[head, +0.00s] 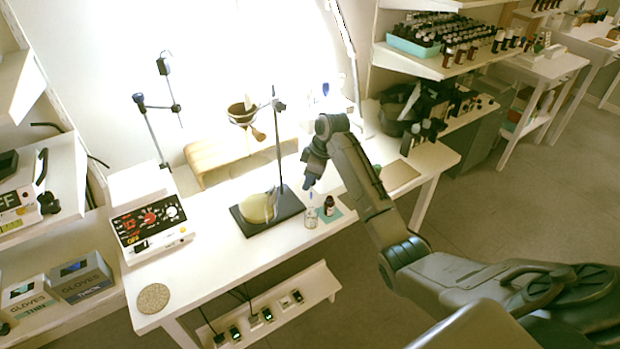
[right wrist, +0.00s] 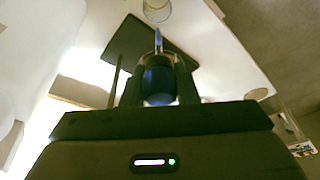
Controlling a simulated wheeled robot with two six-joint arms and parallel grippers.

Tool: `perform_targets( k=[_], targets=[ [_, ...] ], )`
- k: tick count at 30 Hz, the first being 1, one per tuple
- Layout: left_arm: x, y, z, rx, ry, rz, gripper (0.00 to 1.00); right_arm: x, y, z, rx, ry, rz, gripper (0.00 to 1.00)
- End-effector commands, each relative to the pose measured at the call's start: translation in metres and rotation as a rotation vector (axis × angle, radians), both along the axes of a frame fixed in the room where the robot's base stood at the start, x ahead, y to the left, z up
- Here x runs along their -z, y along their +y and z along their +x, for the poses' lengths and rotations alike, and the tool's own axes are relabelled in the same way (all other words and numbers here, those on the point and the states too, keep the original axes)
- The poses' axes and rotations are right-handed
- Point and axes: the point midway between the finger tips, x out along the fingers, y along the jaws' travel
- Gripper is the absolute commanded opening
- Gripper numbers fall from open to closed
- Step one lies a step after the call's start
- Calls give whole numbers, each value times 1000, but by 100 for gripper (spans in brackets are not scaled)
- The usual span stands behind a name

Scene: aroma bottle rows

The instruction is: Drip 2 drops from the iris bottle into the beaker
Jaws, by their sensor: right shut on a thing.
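My right gripper (head: 310,180) is shut on a dropper (right wrist: 159,84) with a dark blue bulb. The dropper's thin glass tube points down above the small clear glass beaker (head: 311,218), which stands near the front edge of the bench. The beaker also shows at the top of the right wrist view (right wrist: 157,10), just beyond the tube's tip. A small dark bottle (head: 329,206) stands right beside the beaker on a teal mat (head: 347,208); its label is too small to read. I cannot make out any falling drop. My left gripper is not in view.
A stand with a dark base (head: 286,222) and an upright rod is left of the beaker, with a round yellowish flask on the base. A white device with dials (head: 151,222) stands further left. A brown board (head: 399,176) lies at right. The bench's front left is mostly clear.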

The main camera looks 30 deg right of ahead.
Motion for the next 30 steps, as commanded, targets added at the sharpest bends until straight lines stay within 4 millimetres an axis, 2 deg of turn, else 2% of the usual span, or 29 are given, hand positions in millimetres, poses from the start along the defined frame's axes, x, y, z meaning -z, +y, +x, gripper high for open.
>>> perform_targets(
  k=[11, 21, 30],
  targets=[
    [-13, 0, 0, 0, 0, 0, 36, -3, 0, 0, 2, -1, 2, 22],
    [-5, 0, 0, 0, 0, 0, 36, 25, 0, 0, 1, 0, 1, 22],
    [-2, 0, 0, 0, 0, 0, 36, 38, 0, 0, 2, -1, 2, 22]
  ],
)
